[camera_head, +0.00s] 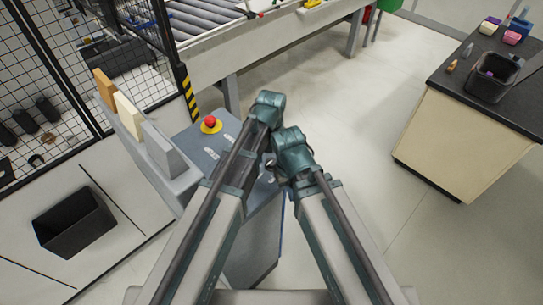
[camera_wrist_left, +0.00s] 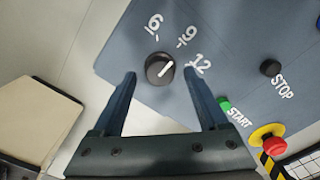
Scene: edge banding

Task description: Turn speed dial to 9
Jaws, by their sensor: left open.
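The black speed dial (camera_wrist_left: 160,68) shows in the left wrist view on a blue-grey panel (camera_wrist_left: 235,55). White numbers 6, 9 and 12 are set around it. Its white pointer line slants up and right, toward the side of 9 and 12; I cannot tell the exact setting. My left gripper (camera_wrist_left: 160,76) is open, with its two fingers on either side of the dial's lower part in the picture. I cannot tell whether they touch it. In the head view my arms cover the dial. My right gripper does not show.
A green START button (camera_wrist_left: 224,104), a black STOP button (camera_wrist_left: 270,68) and a red emergency button (camera_wrist_left: 277,145) sit on the same panel. The emergency button also shows in the head view (camera_head: 211,121). A worktop (camera_head: 450,78) stands at the right across open floor.

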